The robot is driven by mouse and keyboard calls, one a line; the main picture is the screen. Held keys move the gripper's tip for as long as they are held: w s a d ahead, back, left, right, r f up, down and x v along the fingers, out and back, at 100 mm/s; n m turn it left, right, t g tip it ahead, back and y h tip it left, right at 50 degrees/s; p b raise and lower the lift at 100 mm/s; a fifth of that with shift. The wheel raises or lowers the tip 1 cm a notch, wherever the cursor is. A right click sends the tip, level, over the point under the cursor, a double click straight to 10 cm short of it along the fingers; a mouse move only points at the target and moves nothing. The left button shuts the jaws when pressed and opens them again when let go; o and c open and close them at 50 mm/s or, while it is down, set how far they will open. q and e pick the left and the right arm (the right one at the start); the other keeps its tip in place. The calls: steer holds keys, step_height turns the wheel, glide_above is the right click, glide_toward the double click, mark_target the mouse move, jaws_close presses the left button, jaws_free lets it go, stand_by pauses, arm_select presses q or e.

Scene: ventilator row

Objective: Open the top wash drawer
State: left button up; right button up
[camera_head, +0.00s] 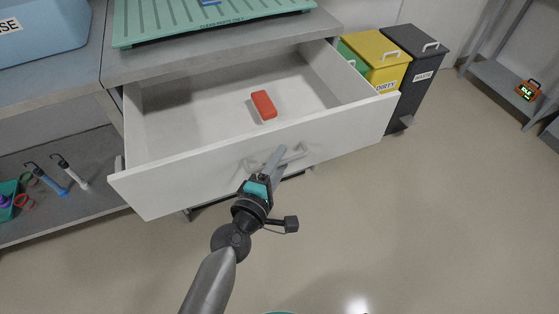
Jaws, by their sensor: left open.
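The white wash drawer (190,185) under the grey counter is pulled out, and its inside shows. Its pale bar handle (298,153) is on the front panel, partly hidden by my gripper. My left gripper (272,166) is open at the left part of the handle, with its fingers over or beside the bar. I cannot tell if they touch it. A red block (263,105) lies on the drawer floor. My right gripper is not in view.
A green tray (200,25) sits on the counter (220,53) above the drawer. Yellow (378,60) and dark grey (418,62) lidded bins stand to the right. A lower shelf (75,210) at left holds small tools. The floor in front is clear.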

arm_select(q)
steer(key=v, duration=1.5)
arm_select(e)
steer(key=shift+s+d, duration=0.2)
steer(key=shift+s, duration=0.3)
arm_select(q)
steer(key=shift+s, duration=0.1)
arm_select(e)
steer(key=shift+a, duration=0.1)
arm_select(q)
steer(key=shift+f, duration=0.1)
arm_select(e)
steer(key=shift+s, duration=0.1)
